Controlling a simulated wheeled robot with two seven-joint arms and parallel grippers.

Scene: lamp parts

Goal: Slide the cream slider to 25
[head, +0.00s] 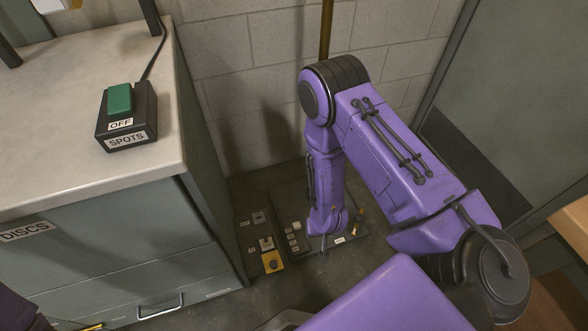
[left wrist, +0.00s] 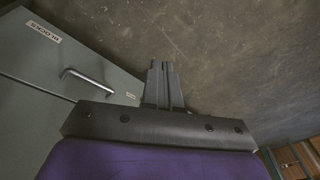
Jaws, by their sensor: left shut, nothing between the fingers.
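Small control panels (head: 248,238) lie low on the floor between the cabinet and the wall in the head view. My left gripper (left wrist: 163,66) is shut and empty over bare floor in the left wrist view.
A grey cabinet (head: 150,240) with a worktop stands at left, carrying a SPOTS switch box (head: 126,117) with a green button. A drawer handle (left wrist: 88,80) lies left of my left gripper. A block wall (head: 240,60) closes the back.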

